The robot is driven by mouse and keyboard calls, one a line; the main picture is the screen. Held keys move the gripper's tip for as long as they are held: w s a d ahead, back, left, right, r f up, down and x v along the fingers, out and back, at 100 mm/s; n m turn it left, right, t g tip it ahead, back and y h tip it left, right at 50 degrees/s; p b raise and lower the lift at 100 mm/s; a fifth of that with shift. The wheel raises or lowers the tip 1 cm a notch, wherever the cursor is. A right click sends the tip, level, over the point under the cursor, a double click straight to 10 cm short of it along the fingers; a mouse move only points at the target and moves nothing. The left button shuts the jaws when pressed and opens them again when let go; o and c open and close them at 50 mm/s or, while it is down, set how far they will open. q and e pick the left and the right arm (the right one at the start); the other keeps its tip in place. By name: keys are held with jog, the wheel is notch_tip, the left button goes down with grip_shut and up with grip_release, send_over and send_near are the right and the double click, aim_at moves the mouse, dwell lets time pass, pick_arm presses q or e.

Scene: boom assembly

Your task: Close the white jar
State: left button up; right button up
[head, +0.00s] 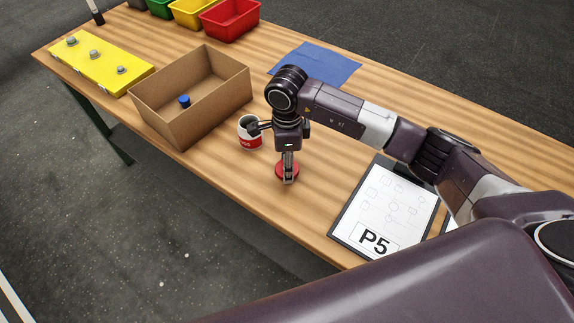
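The white jar (249,140) with a red label stands on the table just right of the cardboard box, its top partly hidden by my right gripper's dark parts. A red round lid (279,171) lies at the table's front part, to the right of and nearer than the jar. My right gripper (288,177) points down over the red lid, its fingers overlapping it in the picture. I cannot tell whether the fingers grip the lid. My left gripper is not in view.
An open cardboard box (170,130) holds a small blue item (185,101). A yellow block (85,55) with grey knobs sits far left. A blue cloth (325,62) lies behind my arm. Colored bins (232,22) line the back. A clipboard marked P5 (345,226) lies right.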

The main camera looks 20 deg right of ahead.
notch_tip(320, 180, up, 20)
jog(key=b, duration=0.4)
